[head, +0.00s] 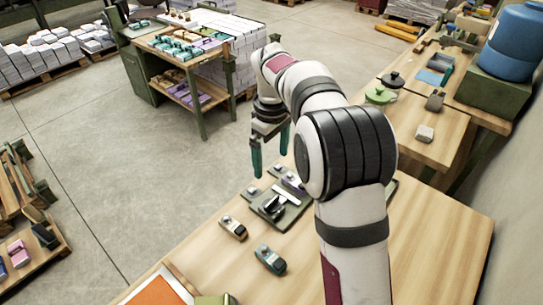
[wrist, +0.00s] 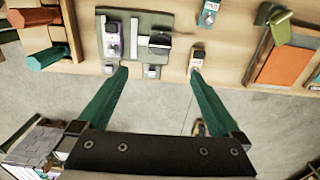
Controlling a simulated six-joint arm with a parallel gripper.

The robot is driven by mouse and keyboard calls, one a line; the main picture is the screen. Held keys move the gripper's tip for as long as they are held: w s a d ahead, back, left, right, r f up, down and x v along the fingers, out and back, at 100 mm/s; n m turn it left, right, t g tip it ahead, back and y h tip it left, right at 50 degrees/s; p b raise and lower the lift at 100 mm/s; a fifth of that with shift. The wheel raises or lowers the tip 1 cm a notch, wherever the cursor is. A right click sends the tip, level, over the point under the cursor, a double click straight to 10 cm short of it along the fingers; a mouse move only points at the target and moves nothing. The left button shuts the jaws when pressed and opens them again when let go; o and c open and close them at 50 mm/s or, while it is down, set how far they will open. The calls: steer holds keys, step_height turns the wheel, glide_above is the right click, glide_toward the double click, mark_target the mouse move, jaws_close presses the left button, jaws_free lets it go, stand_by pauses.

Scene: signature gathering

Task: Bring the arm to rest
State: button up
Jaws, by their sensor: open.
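My gripper (head: 269,158) hangs below my raised arm in the head view, its green fingers pointing down beside the far edge of the wooden table (head: 425,255). My arm hides part of the table in the head view.
A dark green tray (head: 292,219) with small devices lies on the table. Loose devices, one tan (head: 233,228) and one teal (head: 270,260), lie in front of it. An orange sheet (head: 155,292) is at the near edge. A green workbench (head: 178,52) stands beyond open floor.

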steer(key=s+d+r+m, duration=0.2)
steer(key=s+r+m, duration=0.3)
steer(key=s, duration=0.5)
steer(key=s+f+m+y, duration=0.1)
steer(key=s+f+m, duration=0.3)
steer(key=s, duration=1.9)
steer(key=m, duration=0.5)
steer(key=shift+s+d+m+y, duration=0.2)
steer(key=shift+d+m+y, duration=0.1)
steer(key=shift+m+y, duration=0.1)
steer(key=shift+f, duration=0.1)
